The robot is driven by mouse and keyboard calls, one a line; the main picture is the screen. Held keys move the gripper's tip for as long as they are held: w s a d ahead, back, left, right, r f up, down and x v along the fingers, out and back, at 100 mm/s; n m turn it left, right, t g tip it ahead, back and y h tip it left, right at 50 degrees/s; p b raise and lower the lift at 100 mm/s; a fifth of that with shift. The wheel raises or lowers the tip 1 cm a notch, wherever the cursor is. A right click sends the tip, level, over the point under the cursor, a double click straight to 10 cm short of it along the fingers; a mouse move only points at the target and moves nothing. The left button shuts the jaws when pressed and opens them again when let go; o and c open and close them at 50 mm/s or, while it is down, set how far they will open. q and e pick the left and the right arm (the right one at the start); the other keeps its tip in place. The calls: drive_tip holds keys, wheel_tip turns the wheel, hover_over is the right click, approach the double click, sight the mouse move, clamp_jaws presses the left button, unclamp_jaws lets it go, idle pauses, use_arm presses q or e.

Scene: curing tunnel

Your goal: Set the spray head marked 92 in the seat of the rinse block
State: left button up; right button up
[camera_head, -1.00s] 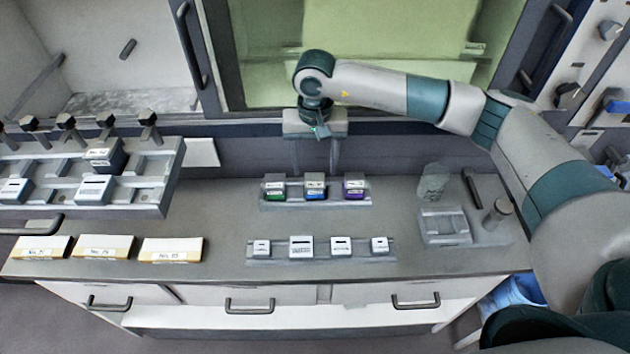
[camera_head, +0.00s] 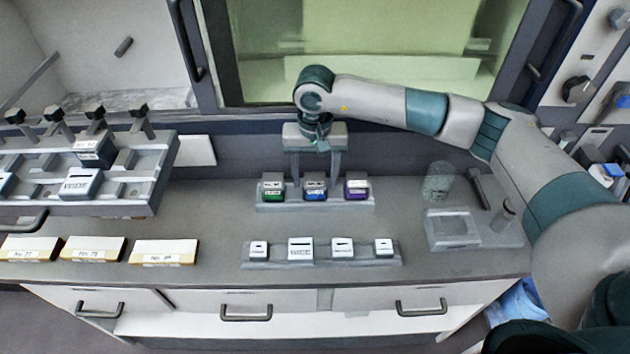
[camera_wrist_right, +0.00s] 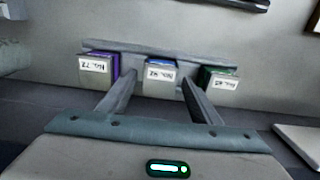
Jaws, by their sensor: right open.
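Three spray heads stand in a grey rack (camera_head: 262,207): green (camera_head: 273,189), blue (camera_head: 315,190) and purple (camera_head: 356,190). In the right wrist view the middle, blue head (camera_wrist_right: 160,76) has an upside-down label that appears to read No. 92. My right gripper (camera_head: 315,178) is open above the rack, its fingers pointing down on either side of the blue head. The wrist view shows a gap between the fingers (camera_wrist_right: 158,88) and the head. A grey block with a square recess (camera_head: 453,228), probably the rinse block, sits at the right of the bench. My left gripper is out of view.
A clear glass (camera_head: 438,182) and a short post (camera_head: 503,217) stand by the recessed block. A front rack (camera_head: 392,260) holds several white-faced pieces. A raised tray (camera_head: 120,207) and labelled cards (camera_head: 165,252) are at left. Bench between the racks is clear.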

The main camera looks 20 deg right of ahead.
sight(315, 180)
drive_tip(key=shift+c, duration=0.6)
drive_tip(key=c, duration=1)
drive_tip(key=shift+r, duration=3)
drive_tip(key=shift+r, duration=0.15)
drive_tip(key=shift+r, duration=1.4)
drive_tip(key=shift+f, duration=0.1)
